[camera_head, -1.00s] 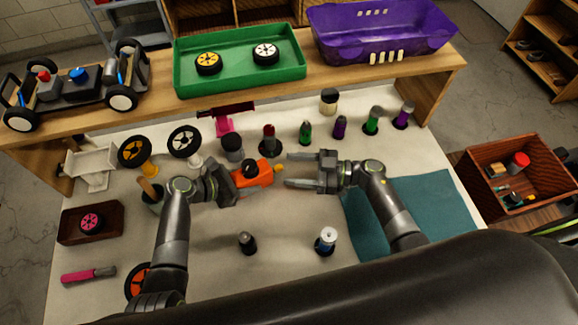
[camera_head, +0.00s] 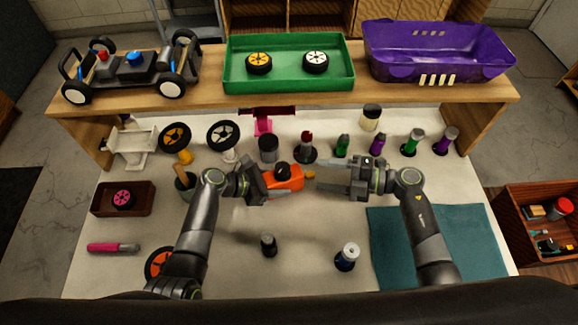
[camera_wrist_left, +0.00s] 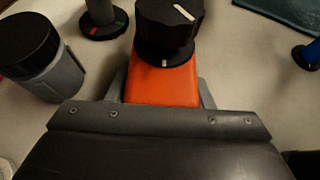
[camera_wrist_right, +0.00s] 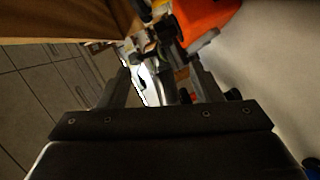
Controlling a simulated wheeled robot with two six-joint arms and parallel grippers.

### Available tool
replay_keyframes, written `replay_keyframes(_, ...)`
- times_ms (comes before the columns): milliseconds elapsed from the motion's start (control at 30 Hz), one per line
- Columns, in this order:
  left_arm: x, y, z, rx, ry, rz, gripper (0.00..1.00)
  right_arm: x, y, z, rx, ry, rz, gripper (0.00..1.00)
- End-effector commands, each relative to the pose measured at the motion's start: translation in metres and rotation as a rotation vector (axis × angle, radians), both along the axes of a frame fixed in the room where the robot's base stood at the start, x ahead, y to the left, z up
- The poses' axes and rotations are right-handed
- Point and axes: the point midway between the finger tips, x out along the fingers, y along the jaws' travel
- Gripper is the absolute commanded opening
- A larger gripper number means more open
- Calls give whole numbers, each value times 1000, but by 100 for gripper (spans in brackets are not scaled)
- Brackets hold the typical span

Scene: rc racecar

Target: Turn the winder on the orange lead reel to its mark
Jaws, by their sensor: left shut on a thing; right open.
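The orange lead reel (camera_head: 292,184) is held above the white table, in the middle of the head view. My left gripper (camera_head: 279,186) is shut on its body. The black round winder (camera_wrist_left: 168,28) sits on top of the reel in the left wrist view. It has a white line on its top face, slanted to the lower right, and a short white tick shows on the near side of its base. The reel's orange body (camera_wrist_right: 205,20) also shows in the right wrist view.
Several capped bottles and wheel stands line the back of the table below a wooden shelf (camera_head: 200,95). A dark bottle (camera_head: 268,245) and a white-topped bottle (camera_head: 347,257) stand in front. A teal mat (camera_head: 470,240) lies at right.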

Motion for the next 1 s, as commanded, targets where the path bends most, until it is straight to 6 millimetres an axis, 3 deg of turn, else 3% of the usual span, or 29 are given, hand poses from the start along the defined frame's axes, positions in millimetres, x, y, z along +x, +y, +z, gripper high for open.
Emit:
replay_keyframes(700,0,0,0,0,0,0,27,0,-5,25,-541,-1289,329,59)
replay_keyframes(1000,0,0,0,0,0,0,27,1,-8,31,-675,-1631,453,59)
